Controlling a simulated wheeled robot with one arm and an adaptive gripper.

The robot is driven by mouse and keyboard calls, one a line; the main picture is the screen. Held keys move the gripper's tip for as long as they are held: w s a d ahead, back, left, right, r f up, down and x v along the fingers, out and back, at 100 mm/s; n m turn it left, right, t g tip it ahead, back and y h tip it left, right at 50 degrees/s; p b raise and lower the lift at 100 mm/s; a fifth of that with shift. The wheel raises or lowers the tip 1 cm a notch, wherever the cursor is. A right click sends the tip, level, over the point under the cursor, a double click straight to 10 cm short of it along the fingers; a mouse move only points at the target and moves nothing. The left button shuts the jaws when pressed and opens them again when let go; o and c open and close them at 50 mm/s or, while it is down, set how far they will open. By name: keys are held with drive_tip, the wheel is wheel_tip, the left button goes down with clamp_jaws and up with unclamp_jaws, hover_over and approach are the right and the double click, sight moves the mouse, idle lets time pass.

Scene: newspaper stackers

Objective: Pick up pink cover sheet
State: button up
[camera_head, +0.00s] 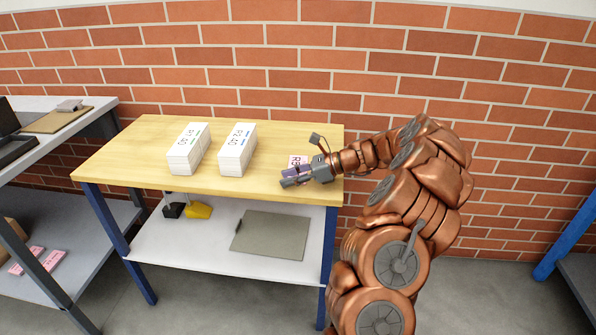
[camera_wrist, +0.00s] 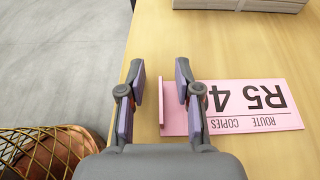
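The pink cover sheet (camera_wrist: 230,125) lies flat on the wooden table (camera_wrist: 215,45), printed "R5 4" and "ROUTE COPIES". A narrow pink lip (camera_wrist: 161,100) stands up along its left end in the wrist view. My gripper (camera_wrist: 160,72) is open, with one finger on each side of the lip. Gaps show between the lip and both fingers. In the head view, my gripper (camera_head: 287,177) is low over the table's right part, and the sheet (camera_head: 297,160) shows partly behind it. My right finger hides a little of the sheet in the wrist view.
Two white paper stacks (camera_head: 187,150) (camera_head: 237,150) stand left of my gripper on the table. The table's edge is close to my left finger. A lower shelf (camera_head: 190,245) holds a grey board (camera_head: 270,235) and a yellow item (camera_head: 198,210). A brick wall is behind.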

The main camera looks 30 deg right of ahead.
clamp_jaws()
drive_tip(key=shift+r, duration=0.1)
idle(0.3)
drive_tip(key=shift+r, duration=1.6)
drive_tip(key=shift+s+a+r, duration=0.1)
drive_tip(key=shift+s+a, duration=0.05)
drive_tip(key=shift+s, duration=0.05)
drive_tip(key=s+a+r, duration=0.1)
drive_tip(key=s+a, duration=0.9)
drive_tip(key=s, duration=0.2)
drive_tip(key=shift+r, duration=0.2)
